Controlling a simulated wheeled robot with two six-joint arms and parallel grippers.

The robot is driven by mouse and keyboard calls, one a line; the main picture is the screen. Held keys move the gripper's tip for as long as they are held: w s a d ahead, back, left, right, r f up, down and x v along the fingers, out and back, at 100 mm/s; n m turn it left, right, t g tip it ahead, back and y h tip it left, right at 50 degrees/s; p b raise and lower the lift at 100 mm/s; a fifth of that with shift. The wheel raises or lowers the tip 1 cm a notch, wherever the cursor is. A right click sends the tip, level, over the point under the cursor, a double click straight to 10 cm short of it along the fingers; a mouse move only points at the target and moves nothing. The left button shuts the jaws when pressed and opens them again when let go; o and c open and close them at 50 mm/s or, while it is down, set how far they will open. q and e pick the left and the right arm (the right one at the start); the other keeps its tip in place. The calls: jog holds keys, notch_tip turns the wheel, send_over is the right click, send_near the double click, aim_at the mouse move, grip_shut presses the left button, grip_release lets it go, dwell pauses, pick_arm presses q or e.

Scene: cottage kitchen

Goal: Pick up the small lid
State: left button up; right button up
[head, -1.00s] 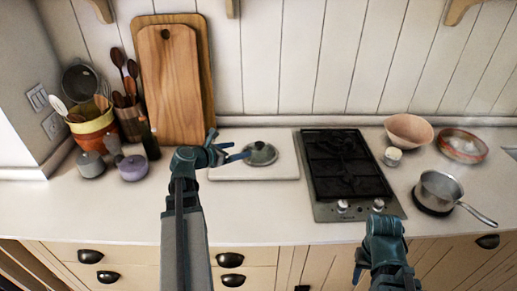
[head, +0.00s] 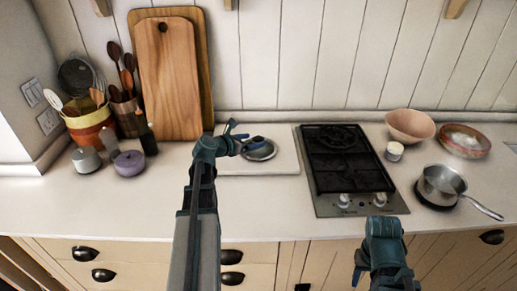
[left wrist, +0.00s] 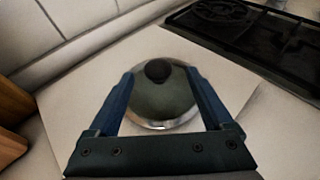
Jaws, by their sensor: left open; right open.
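The small lid (head: 259,150) is round, with a silver rim and a dark knob, and lies on a white board (head: 284,162) left of the hob. The left wrist view shows the lid (left wrist: 152,108) between the two blue fingers of my left gripper (left wrist: 160,92), its dark knob (left wrist: 158,71) near the fingertips. My left gripper (head: 240,138) is open, close over the lid; whether the fingers touch it I cannot tell. My right gripper (head: 372,230) is low in front of the counter, far from the lid; it is open, though its fingers are hard to make out.
A black gas hob (head: 346,165) stands right of the board. A steel saucepan (head: 441,184) and a pink bowl (head: 410,126) are farther right. Wooden cutting boards (head: 166,80) lean on the back wall. Small pots (head: 129,164) stand at the left.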

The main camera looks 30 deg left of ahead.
aim_at(256, 140)
pick_arm(q)
jog(key=x, duration=0.2)
jog(key=b+x, duration=0.1)
jog(key=x, duration=0.1)
jog(key=shift+a+f+b, duration=0.2)
jog(key=shift+a+b, duration=0.05)
jog(key=shift+b, duration=0.05)
jog(key=shift+w+d+f, duration=0.1)
jog(key=shift+w+d, duration=0.05)
jog(key=shift+w, duration=0.25)
jog(key=shift+s, duration=0.1)
jog(key=shift+c, duration=0.3)
grip_shut()
